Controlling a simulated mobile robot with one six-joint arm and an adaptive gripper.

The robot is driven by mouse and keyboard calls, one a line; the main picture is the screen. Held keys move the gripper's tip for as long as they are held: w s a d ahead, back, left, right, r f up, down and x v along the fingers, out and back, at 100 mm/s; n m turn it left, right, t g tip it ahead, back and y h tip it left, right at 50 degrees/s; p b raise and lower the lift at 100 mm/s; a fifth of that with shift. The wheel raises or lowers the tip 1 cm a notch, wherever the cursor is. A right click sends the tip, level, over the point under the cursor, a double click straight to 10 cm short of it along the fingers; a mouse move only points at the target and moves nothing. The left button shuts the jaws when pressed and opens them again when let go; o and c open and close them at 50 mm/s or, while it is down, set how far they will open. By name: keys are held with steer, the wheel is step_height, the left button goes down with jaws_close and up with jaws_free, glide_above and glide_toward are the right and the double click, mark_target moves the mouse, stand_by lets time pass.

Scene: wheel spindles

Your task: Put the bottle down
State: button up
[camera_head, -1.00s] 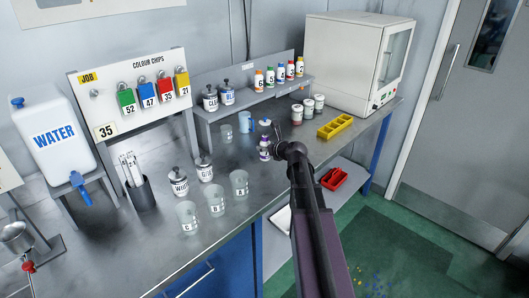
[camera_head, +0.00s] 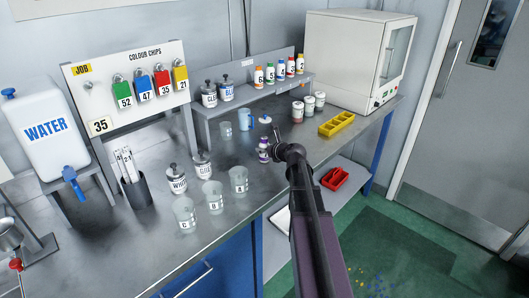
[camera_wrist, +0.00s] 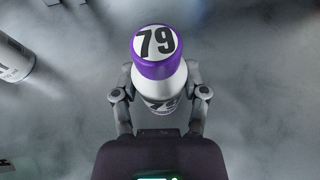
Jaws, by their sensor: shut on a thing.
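The bottle (camera_head: 263,154) is small and white with a purple cap, near the front edge of the steel bench. In the wrist view, the bottle (camera_wrist: 160,47) shows 79 on its cap top and a dark number on its side. My gripper (camera_wrist: 160,97) is shut on the bottle, with one finger on each side of its body. In the head view my gripper (camera_head: 274,152) reaches it from the right. The bottle looks roughly upright. I cannot tell whether its base touches the bench.
Lettered glass beakers (camera_head: 239,180) and lidded jars (camera_head: 203,164) stand to the left. A raised shelf (camera_head: 220,108) holds numbered bottles (camera_head: 270,73). Bare bench surrounds the bottle.

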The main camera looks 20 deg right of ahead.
steer(key=shift+f, duration=0.15)
steer(key=o, duration=1.2)
steer(key=shift+r, duration=0.25)
steer(key=shift+s+r, duration=0.1)
steer(key=shift+s, duration=0.2)
steer(key=p+v, duration=0.4)
steer(key=v, duration=0.7)
steer(key=shift+s+d+r+p, duration=0.1)
steer(key=shift+s+d+p, duration=0.1)
steer(key=shift+p, duration=0.15)
